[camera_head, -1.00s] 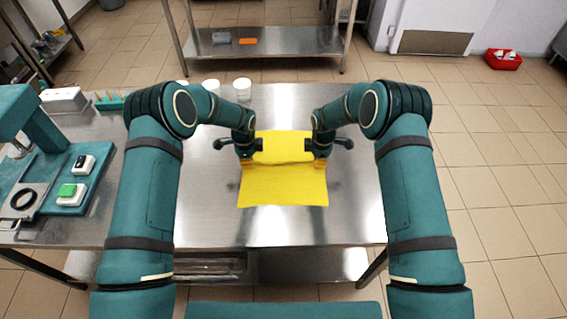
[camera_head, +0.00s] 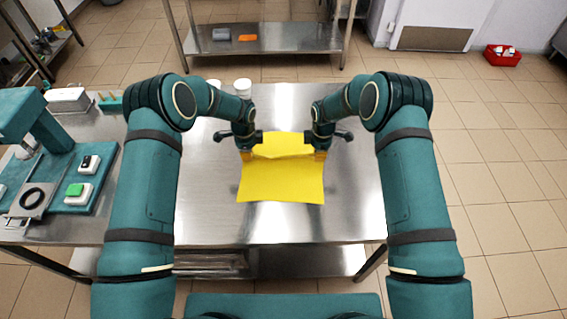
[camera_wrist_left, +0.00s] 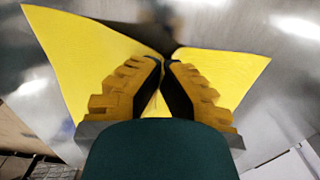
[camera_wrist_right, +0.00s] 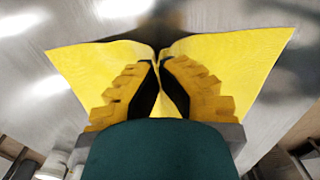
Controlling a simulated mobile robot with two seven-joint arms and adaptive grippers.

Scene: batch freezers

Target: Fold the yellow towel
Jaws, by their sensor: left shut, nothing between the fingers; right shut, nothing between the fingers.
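The yellow towel (camera_head: 282,182) lies on the steel table below the middle of the head view. A raised crease crosses it between my two grippers. My left gripper (camera_head: 245,155) is at the towel's left edge, and my right gripper (camera_head: 320,155) is at its right edge. Both are shut and point down. In the left wrist view the towel (camera_wrist_left: 80,50) puckers around the shut fingertips (camera_wrist_left: 164,62). The right wrist view shows the same around the right fingertips (camera_wrist_right: 158,58). The fingers hide part of the cloth at each edge.
The steel table (camera_head: 215,225) is bare in front of and beside the towel. White cups (camera_head: 243,87) stand at its back edge. A teal machine (camera_head: 92,180) with a green button stands at the left. A steel shelf (camera_head: 270,45) is behind.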

